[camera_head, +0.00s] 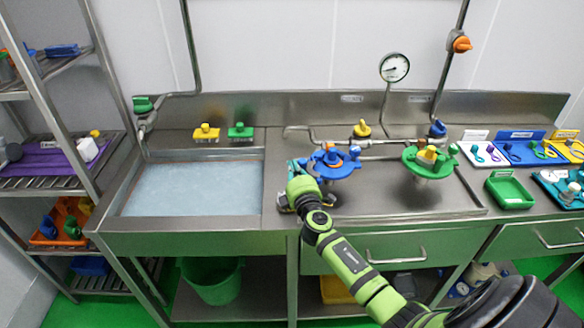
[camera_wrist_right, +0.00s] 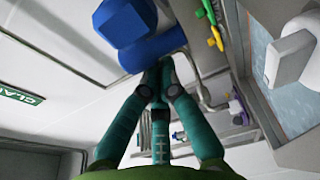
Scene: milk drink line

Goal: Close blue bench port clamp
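A blue round fitting (camera_head: 345,168) with an orange top stands on the steel bench, just right of my right gripper; I take it as the blue bench port clamp. My right gripper (camera_head: 293,181) is low over the bench at its left side, partly hidden by my wrist. In the right wrist view, the teal fingertips (camera_wrist_right: 162,68) come together with nothing visible between them. A large blue block-and-bar part (camera_wrist_right: 150,45) is right beside the tips; I cannot tell whether they touch. The clamp's exact position is unclear. My left gripper is not in view.
A green fitting (camera_head: 413,155) with a yellow top stands to the right. A sink basin (camera_head: 190,190) lies left. Pipes with a yellow valve (camera_head: 362,129) and a blue valve (camera_head: 437,129) run behind. A green tray (camera_head: 510,190) sits on the right bench.

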